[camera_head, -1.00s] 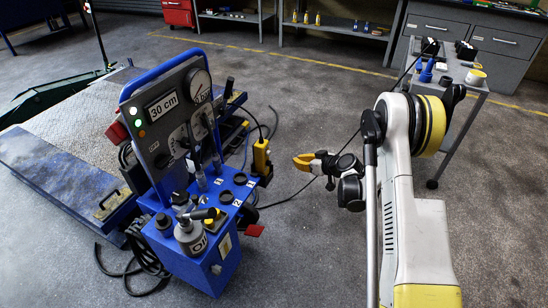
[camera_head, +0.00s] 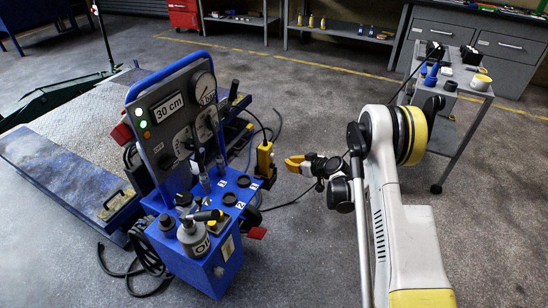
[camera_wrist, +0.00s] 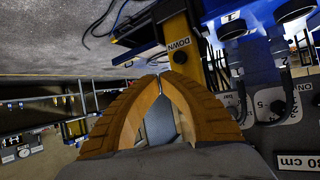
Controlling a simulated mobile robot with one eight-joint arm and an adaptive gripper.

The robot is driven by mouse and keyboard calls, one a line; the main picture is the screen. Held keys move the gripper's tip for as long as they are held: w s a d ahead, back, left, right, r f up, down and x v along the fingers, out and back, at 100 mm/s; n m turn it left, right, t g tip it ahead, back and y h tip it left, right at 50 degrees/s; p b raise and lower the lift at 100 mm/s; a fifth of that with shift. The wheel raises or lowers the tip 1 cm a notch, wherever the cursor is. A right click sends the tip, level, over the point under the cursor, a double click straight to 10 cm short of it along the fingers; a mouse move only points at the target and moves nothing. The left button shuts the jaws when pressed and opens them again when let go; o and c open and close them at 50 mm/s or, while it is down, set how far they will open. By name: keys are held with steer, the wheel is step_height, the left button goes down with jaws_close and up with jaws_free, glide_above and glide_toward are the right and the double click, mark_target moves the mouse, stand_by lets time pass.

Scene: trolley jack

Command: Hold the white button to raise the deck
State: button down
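A yellow hand control (camera_head: 265,158) hangs on the right side of the blue trolley unit (camera_head: 215,262). In the wrist view the control (camera_wrist: 182,45) shows a DOWN label, upside of the fingertips. I cannot make out the white button in either view. My gripper (camera_head: 290,163) is just right of the control in the head view, with a small gap. In the wrist view its orange-brown fingers (camera_wrist: 160,80) come together at the tips, with nothing seen between them. The deck (camera_head: 75,115) is low, at the left; the unit's display (camera_head: 168,106) reads 30 cm.
A grey trolley (camera_head: 470,110) with small items stands to the right behind my arm. A black cable loops near the control. An oil can (camera_head: 193,238) stands on the blue unit. The floor in the middle (camera_head: 300,100) is clear.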

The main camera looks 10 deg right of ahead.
mark_target(273, 156)
steer(key=shift+w+a, duration=0.55)
steer(key=shift+a, duration=0.15)
steer(key=shift+w+a, duration=0.5)
steer(key=shift+a, duration=0.2)
steer(key=shift+a, duration=0.15)
stand_by(0.4)
steer(key=shift+w+a, duration=0.2)
steer(key=shift+w, duration=0.05)
steer(key=shift+w+a, duration=0.35)
steer(key=shift+a, duration=0.15)
stand_by(2.8)
stand_by(1.4)
steer(key=shift+s+d, duration=0.6)
steer(key=shift+d, duration=0.25)
